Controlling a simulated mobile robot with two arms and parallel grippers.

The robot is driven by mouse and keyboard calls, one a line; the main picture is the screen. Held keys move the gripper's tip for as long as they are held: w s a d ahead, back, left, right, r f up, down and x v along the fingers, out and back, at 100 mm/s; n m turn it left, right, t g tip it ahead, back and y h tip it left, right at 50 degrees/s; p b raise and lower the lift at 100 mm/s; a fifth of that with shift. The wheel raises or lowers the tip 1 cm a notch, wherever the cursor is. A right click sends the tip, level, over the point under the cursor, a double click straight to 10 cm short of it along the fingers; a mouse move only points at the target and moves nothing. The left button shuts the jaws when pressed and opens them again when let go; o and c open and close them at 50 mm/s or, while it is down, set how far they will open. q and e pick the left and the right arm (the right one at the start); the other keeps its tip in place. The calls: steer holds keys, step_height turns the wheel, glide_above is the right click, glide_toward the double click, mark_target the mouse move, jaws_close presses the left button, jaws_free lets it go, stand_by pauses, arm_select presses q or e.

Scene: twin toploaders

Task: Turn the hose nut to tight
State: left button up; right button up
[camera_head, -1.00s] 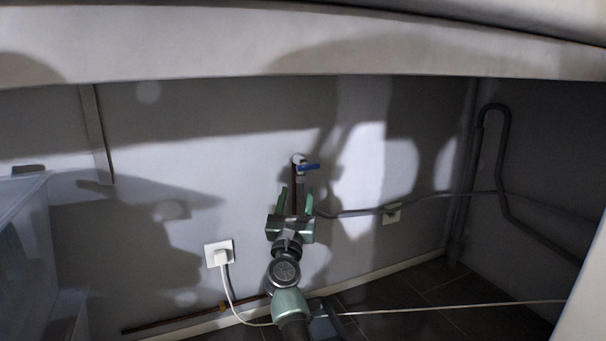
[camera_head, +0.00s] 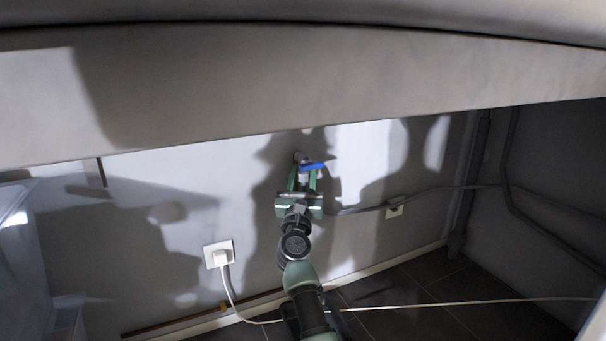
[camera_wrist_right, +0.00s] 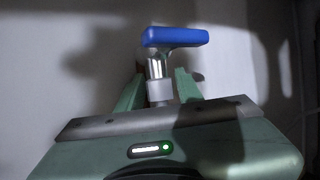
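The hose nut (camera_wrist_right: 160,92) is a light grey collar under the tap, below its blue lever (camera_wrist_right: 175,37). In the head view the tap's blue lever (camera_head: 313,166) stands out from the wall, with the nut (camera_head: 304,178) just below it. My right gripper (camera_wrist_right: 158,85) has its green fingers on either side of the nut. A gap shows between the left finger and the nut; the right finger looks close to it, and contact cannot be told. In the head view the right gripper (camera_head: 303,180) reaches up to the tap from below. My left gripper is not in view.
A pale counter edge (camera_head: 300,90) overhangs the space above the tap. A white socket with plug (camera_head: 219,254) is on the wall at lower left. A grey hose (camera_head: 440,190) runs right from near the tap. A pale cable (camera_head: 460,305) crosses the dark floor.

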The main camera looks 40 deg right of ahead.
jaws_close()
steer(key=shift+f, duration=0.1)
steer(key=shift+f+m+g+h+b, duration=0.1)
steer(key=shift+m+g+h+b, duration=0.25)
steer(key=shift+b, duration=0.35)
steer(key=m+g+h+b, duration=0.2)
steer(key=g+b, duration=0.1)
steer(key=g, duration=0.1)
steer(key=m+g+h+b, duration=0.2)
steer(key=g+b, duration=0.2)
steer(key=shift+f+m, duration=0.1)
steer(key=shift+m, duration=0.25)
steer(key=m+g, duration=0.1)
steer(key=g, duration=0.1)
steer(key=m+g+b, duration=0.1)
steer(key=g, duration=0.1)
steer(key=shift+r+h, duration=0.2)
steer(key=shift+h, duration=0.15)
steer(key=shift+m+g+b, duration=0.35)
steer(key=shift+m+g, duration=0.45)
steer(key=shift+g, duration=0.95)
steer(key=shift+m+g, duration=0.3)
steer(key=shift+g, duration=0.1)
steer(key=o, duration=0.5)
jaws_free()
